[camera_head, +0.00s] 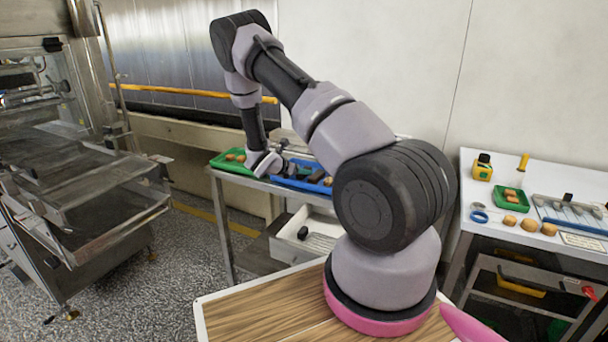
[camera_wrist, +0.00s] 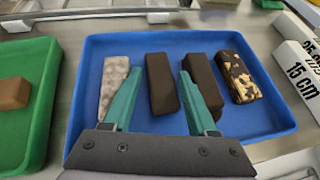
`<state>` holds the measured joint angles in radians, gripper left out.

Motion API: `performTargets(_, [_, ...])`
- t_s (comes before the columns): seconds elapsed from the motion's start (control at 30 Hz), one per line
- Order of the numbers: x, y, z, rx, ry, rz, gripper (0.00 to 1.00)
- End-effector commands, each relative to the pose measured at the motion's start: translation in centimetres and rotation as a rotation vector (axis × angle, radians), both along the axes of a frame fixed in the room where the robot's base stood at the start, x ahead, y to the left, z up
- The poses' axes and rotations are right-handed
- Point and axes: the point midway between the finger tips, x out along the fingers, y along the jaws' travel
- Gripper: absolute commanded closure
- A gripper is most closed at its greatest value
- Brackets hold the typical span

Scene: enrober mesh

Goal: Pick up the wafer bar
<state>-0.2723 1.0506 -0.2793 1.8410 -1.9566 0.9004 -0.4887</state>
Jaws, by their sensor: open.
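Several bars lie side by side in a blue tray (camera_wrist: 240,45): a pale speckled bar (camera_wrist: 109,80), a dark brown bar (camera_wrist: 162,85), another dark brown bar (camera_wrist: 203,82) and a dark bar with golden flecks (camera_wrist: 238,78). I cannot tell which of them is the wafer bar. My gripper (camera_wrist: 160,73) is open, its teal fingers pointing into the tray. In the wrist view the left dark brown bar shows between the fingertips, and the right finger partly covers the other dark bar.
A green tray (camera_wrist: 42,112) with a brown piece stands left of the blue tray. White blocks, one marked "15 cm" (camera_wrist: 298,72), stand at the right. A white table (camera_head: 470,165) with tools and a steel machine (camera_head: 75,190) flank the area.

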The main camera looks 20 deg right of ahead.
Motion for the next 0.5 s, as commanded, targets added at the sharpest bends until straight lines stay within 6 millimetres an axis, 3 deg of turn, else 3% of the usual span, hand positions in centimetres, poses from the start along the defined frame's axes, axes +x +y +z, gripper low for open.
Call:
performTargets(0.23, [0.22,-0.26,-0.20,0.000,-0.001,0.002,0.42])
performTargets(0.27, [0.21,-0.27,-0.20,0.000,-0.001,0.002,0.49])
performTargets(0.37, [0.21,-0.26,-0.20,0.000,0.000,0.001,0.88])
performTargets(0.4, [0.20,-0.26,-0.20,0.000,0.000,0.001,0.94])
performTargets(0.5, [0.20,-0.25,-0.19,0.000,0.000,0.001,0.95])
